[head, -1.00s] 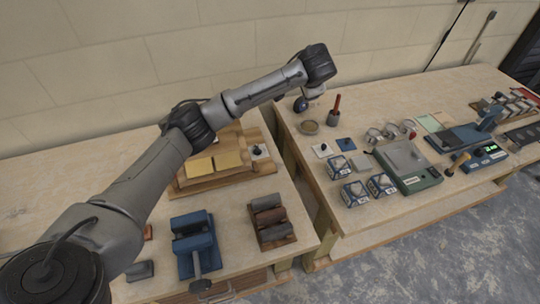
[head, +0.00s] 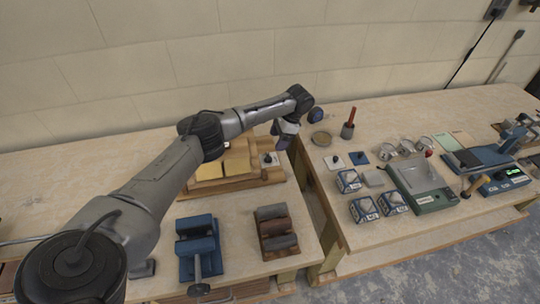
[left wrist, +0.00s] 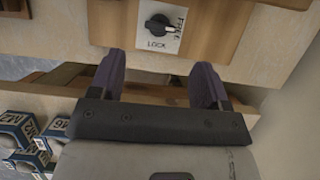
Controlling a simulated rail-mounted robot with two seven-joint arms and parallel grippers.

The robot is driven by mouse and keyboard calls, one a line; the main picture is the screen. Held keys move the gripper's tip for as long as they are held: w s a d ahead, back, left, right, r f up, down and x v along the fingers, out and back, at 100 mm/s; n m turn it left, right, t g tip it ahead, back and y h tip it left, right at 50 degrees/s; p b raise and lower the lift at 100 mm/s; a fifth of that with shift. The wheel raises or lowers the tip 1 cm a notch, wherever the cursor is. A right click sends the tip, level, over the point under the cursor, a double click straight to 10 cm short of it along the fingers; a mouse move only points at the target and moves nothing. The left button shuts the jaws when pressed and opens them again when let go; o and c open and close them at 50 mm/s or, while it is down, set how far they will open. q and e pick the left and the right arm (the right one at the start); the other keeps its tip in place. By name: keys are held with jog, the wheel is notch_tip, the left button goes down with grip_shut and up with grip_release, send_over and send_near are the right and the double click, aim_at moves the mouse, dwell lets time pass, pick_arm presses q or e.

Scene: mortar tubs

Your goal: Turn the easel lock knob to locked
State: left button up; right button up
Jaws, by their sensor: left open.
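The easel lock knob (left wrist: 157,24) is black and sits on a white plate (left wrist: 172,42) marked LOCK below it and FREE to its right in the left wrist view. Its bar lies roughly crosswise; I cannot tell which end is the pointer. In the head view the knob (head: 268,158) is small, at the right end of the wooden easel (head: 215,185). My left gripper (left wrist: 160,62) is open and empty, its two dark purple fingers apart, with the knob ahead of the gap. In the head view my left gripper (head: 284,136) hangs just above and right of the knob. My right gripper is not in view.
A blue vise (head: 197,245) and a rack of rolls (head: 275,230) stand in front of the easel. A gap separates this bench from the right bench (head: 345,235), which holds several blue-and-white boxes (head: 363,210) and a green device (head: 422,185).

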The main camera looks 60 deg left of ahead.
aim_at(268, 158)
pick_arm(q)
jog(key=b+x, duration=0.1)
jog(key=x, duration=0.7)
jog(key=shift+f, duration=0.15)
